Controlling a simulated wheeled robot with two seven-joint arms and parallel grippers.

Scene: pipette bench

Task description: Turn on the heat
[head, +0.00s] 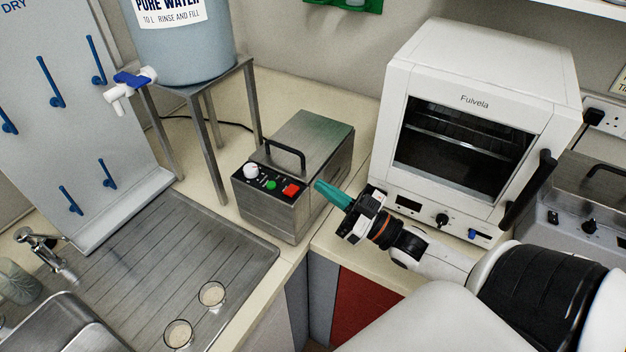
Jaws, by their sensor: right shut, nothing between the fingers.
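A metal box with a hinged lid and black handle (308,150) stands on the counter at the centre. Its black front panel carries a white knob (250,171), a green button (271,184) and a red switch (291,190). My right gripper (320,186) is shut and empty, its teal fingertips just right of the red switch; I cannot tell whether they touch the box. A white oven marked Fulvela (474,100) stands to the right, with a black knob (442,219) and a blue switch (473,233) below its door. My left gripper is not in view.
A blue-grey water container (185,50) with a tap stands on a metal stand (205,150) at the back. A steel drainboard (190,255) with two glasses (211,294) lies at front left. A pegboard (70,120) leans behind it. Another metal appliance (590,200) stands far right.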

